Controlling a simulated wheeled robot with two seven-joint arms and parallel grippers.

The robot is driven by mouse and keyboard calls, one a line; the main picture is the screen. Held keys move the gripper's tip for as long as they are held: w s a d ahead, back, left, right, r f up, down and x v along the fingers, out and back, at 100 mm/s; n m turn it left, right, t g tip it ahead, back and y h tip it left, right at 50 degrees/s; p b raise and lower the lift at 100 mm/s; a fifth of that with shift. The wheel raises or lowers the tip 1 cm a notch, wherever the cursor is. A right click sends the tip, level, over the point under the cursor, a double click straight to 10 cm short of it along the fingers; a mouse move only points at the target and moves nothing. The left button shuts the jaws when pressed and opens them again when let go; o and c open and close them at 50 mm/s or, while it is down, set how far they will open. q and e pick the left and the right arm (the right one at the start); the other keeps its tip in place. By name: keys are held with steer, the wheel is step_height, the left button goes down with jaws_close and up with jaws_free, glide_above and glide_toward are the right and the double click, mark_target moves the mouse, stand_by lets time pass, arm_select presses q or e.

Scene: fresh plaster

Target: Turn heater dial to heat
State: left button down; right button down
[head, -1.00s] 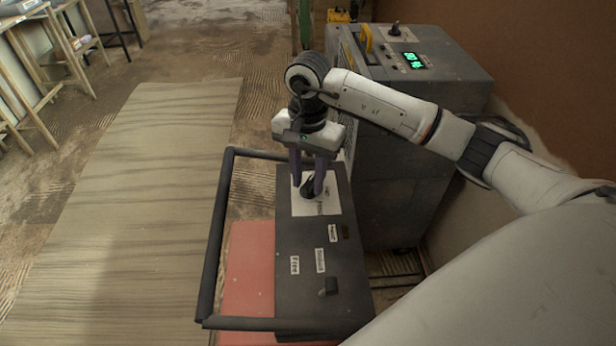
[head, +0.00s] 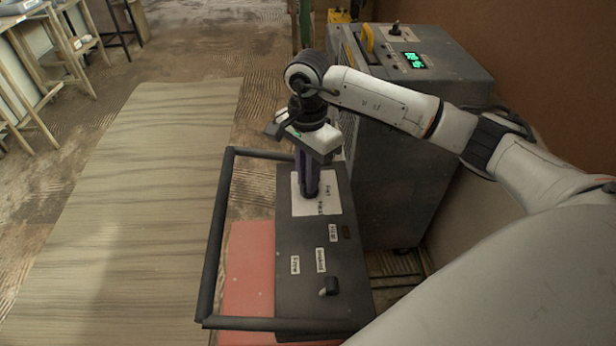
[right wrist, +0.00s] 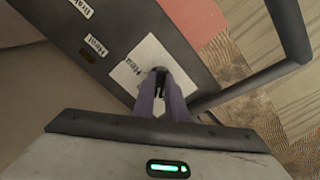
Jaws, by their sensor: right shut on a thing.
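The heater (head: 290,240) is a dark grey panel with a black tube frame, low in the middle of the head view. A white label plate (head: 329,202) surrounds its dial. My right gripper (head: 309,192) points down and is shut on the dial; its purple fingers hide most of the knob in the head view. In the right wrist view the dark dial (right wrist: 160,72) shows between the fingertips, over the white plate (right wrist: 132,75). The plate's lettering is too small to read surely. My left gripper is not in view.
A second small black knob (head: 329,286) and several small labels sit on the heater's near part. A grey machine (head: 400,180) with a green display stands behind, close to my right arm. A wooden board (head: 130,200) lies on the floor at left.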

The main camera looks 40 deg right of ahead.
steer(key=m, duration=0.4)
steer(key=shift+w+m, duration=0.15)
steer(key=shift+m, duration=0.15)
steer(key=m, duration=0.5)
steer(key=shift+w+d, duration=0.1)
steer(key=m+p, duration=0.1)
steer(key=m, duration=0.5)
steer(key=shift+d+r+m, duration=0.1)
steer(key=shift+m, duration=0.3)
steer(key=shift+w+d+m+p, duration=0.1)
steer(key=shift+m+p, duration=0.45)
steer(key=shift+m, duration=1.35)
steer(key=c, duration=1.8)
jaws_free()
